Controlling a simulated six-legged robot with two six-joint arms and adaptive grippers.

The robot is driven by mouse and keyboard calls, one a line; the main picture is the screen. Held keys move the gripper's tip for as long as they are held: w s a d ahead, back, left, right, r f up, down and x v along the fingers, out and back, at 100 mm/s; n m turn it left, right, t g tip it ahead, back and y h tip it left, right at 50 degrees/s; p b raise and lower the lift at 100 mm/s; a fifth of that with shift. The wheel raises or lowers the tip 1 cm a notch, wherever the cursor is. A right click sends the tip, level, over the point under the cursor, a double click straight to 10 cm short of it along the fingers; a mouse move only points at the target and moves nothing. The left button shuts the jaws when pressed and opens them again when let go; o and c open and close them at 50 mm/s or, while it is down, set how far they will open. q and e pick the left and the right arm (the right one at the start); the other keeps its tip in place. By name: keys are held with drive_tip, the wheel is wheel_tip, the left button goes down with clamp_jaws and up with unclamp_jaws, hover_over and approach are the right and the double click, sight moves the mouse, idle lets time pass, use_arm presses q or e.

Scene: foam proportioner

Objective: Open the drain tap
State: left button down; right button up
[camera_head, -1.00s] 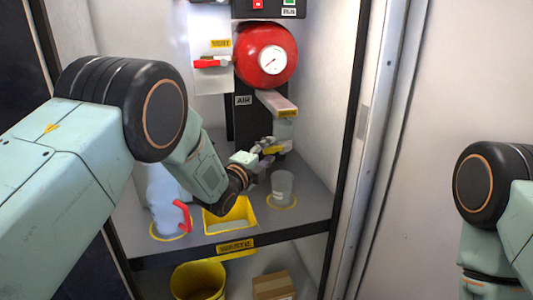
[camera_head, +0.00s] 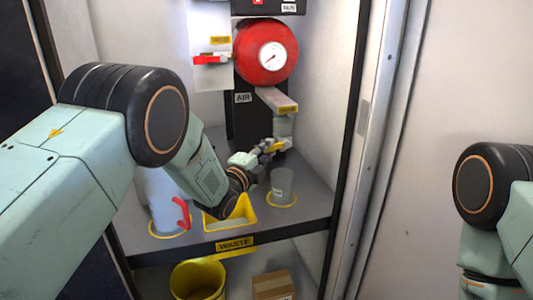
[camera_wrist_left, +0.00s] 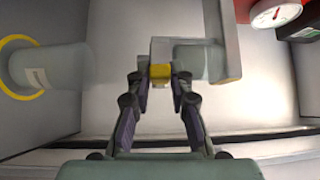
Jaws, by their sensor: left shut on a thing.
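The drain tap (camera_head: 275,147) has a small yellow handle below a clear grey cup under the red unit. In the left wrist view the yellow handle (camera_wrist_left: 160,72) sits between the fingertips, at the end of a grey bracket. My left gripper (camera_head: 268,147) reaches in from the left and is shut on the yellow handle. It also shows in the left wrist view (camera_wrist_left: 160,80), a finger on each side. The fingers partly hide the handle in the head view. My right gripper is out of view; only part of the right arm shows.
A clear beaker (camera_head: 282,184) stands on a yellow ring below the tap. A yellow waste tray (camera_head: 245,209) and a clear jug with a red handle (camera_head: 181,213) stand left of it. A red lever (camera_head: 209,60) and red gauge unit (camera_head: 266,52) are above. A yellow bucket (camera_head: 198,280) and box (camera_head: 272,286) sit below.

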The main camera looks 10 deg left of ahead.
use_arm(q)
drive_tip(key=shift+w+d+f+n+t+b, duration=0.15)
drive_tip(key=shift+f+n+t+b, duration=0.35)
drive_tip(key=shift+n+t+b, duration=0.35)
drive_tip(key=shift+d+f+n+t+b, duration=0.15)
drive_tip(key=shift+f+n+t+b, duration=0.4)
drive_tip(key=shift+n+b, duration=0.5)
drive_tip(key=shift+w+d+f+n+t+b, duration=0.15)
drive_tip(key=shift+f+n+t+b, duration=0.3)
drive_tip(key=shift+n+t+b, duration=0.5)
drive_tip(key=shift+s, duration=0.1)
drive_tip(key=c, duration=1.2)
unclamp_jaws()
drive_tip(key=shift+s, duration=0.1)
drive_tip(key=v, duration=1.1)
drive_tip(key=shift+s, duration=0.45)
